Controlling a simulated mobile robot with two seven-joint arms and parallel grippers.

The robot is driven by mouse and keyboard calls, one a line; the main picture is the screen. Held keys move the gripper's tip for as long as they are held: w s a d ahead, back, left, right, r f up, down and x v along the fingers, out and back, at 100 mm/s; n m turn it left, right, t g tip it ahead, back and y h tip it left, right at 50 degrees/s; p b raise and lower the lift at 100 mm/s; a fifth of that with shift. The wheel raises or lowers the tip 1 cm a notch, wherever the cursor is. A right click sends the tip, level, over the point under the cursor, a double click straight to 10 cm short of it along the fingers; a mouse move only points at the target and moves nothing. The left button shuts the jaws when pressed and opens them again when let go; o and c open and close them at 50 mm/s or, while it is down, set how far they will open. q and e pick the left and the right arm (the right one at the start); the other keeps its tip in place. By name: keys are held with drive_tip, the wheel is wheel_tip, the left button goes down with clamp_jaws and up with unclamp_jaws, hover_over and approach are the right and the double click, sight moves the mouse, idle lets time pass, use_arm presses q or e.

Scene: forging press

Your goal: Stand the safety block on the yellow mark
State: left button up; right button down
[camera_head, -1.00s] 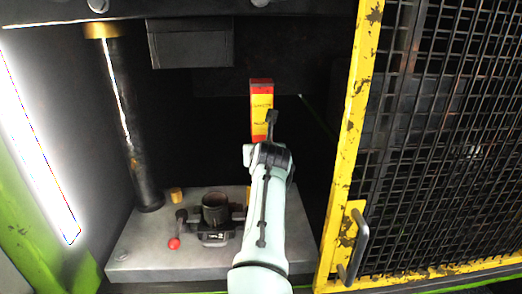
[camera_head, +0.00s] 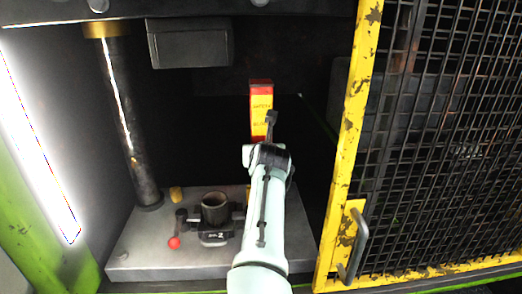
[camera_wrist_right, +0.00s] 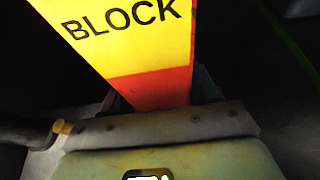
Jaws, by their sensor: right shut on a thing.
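The safety block (camera_head: 261,103) is tall and yellow with red ends and dark lettering. It is upright in the head view, in front of the dark press interior. My right gripper (camera_head: 271,119) is shut on it, and my right arm hides its lower part. In the right wrist view the block (camera_wrist_right: 150,45) shows the word BLOCK above a red end, beyond my gripper body; its contact below cannot be seen. A yellow patch (camera_head: 248,191) shows at my arm's left edge on the plate, mostly hidden; I cannot tell whether it is the mark. My left gripper is not in view.
The grey bed plate (camera_head: 150,245) carries a dark round die (camera_head: 215,208), a red-knobbed lever (camera_head: 174,242) and a small yellow piece (camera_head: 176,194). A column (camera_head: 130,120) stands left. The ram (camera_head: 190,43) hangs above. A yellow-framed mesh guard (camera_head: 352,140) borders the right.

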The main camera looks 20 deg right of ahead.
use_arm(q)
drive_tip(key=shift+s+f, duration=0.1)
use_arm(e)
drive_tip(key=shift+c, duration=0.9)
unclamp_jaws()
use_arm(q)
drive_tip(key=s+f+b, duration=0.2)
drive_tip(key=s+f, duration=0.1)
use_arm(e)
drive_tip(key=v, duration=1.3)
drive_tip(key=shift+s, duration=0.25)
